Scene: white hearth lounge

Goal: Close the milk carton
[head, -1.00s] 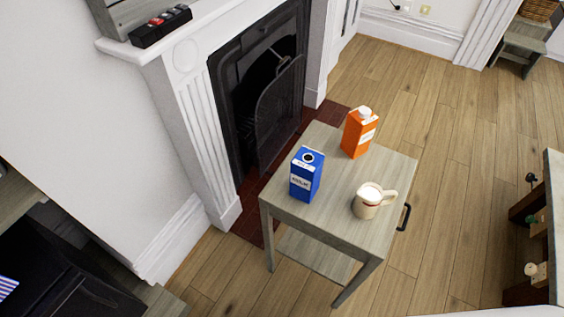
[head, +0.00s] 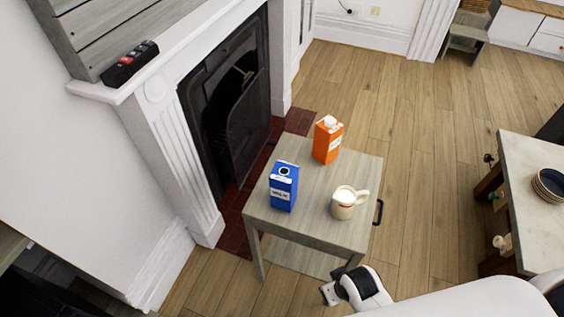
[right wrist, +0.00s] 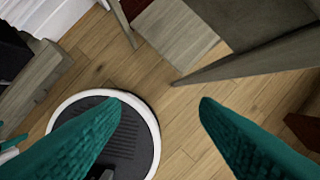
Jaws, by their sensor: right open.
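The blue milk carton (head: 284,190) stands upright on the small grey wooden table (head: 305,190), near its left side. Its top shows a dark round opening with no cap over it. My right arm comes into the head view at the bottom, low in front of the table and apart from the carton. In the right wrist view my right gripper (right wrist: 160,102) has its two teal fingers spread with nothing between them. It points down at the floor beside the table, and the carton is not in that view. My left gripper is not in view.
An orange carton (head: 327,142) with a white cap stands behind the blue one. A cream jug (head: 344,205) stands to its right. A fireplace (head: 228,100) lies left of the table. Floor between is clear.

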